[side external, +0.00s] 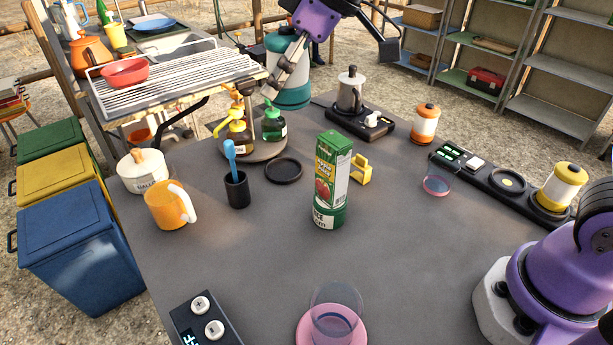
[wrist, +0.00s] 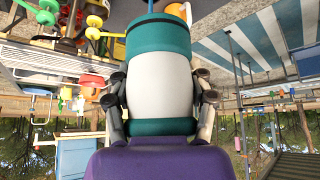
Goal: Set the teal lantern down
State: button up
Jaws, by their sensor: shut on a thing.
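The teal lantern (side external: 293,97), with teal ends and a white middle, is at the back of the side view, beyond the bottles. My gripper (side external: 280,82) is shut on it, and a grey finger crosses in front of it. In the wrist view the lantern (wrist: 160,85) fills the middle, with a finger on each side of its white body. It looks upright in the side view; its height above any surface is hard to tell.
A dark dock (side external: 478,170) at right has an empty round pad (side external: 507,180) and a yellow lantern (side external: 560,188). An orange lantern (side external: 425,124) stands near it. A black disc (side external: 283,170) lies bare. A green carton (side external: 330,180) stands mid-table. Bottles (side external: 273,122) stand at the back.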

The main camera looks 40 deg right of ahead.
jog(key=s+a+n+g+y, duration=0.15)
jog(key=s+a, duration=0.25)
jog(key=a, duration=0.4)
jog(key=s+a+n, duration=0.2)
jog(key=s+a, duration=0.2)
jog(key=a, duration=0.3)
jog(key=s+a+n+g, duration=0.15)
jog(key=s+a, duration=0.25)
jog(key=a, duration=0.4)
notch_tip(320, 180, down, 11)
jog(key=shift+t, duration=0.3)
jog(key=w+d+f, duration=0.1)
jog(key=w+f, duration=0.1)
jog(key=w, duration=0.1)
jog(key=w+d+f, duration=0.1)
jog(key=w+f, duration=0.1)
jog(key=w, duration=0.2)
jog(key=w+d+f, duration=0.1)
jog(key=w+f, duration=0.1)
jog(key=w, duration=0.2)
jog(key=shift+d+f, duration=0.2)
jog(key=shift+f, duration=0.2)
jog(key=shift+w+d+f, duration=0.15)
jog(key=shift+w+f, duration=0.2)
jog(key=shift+f, duration=1.9)
jog(key=o, duration=1.3)
jog(key=shift+f, duration=0.1)
jog(key=shift+c, duration=0.2)
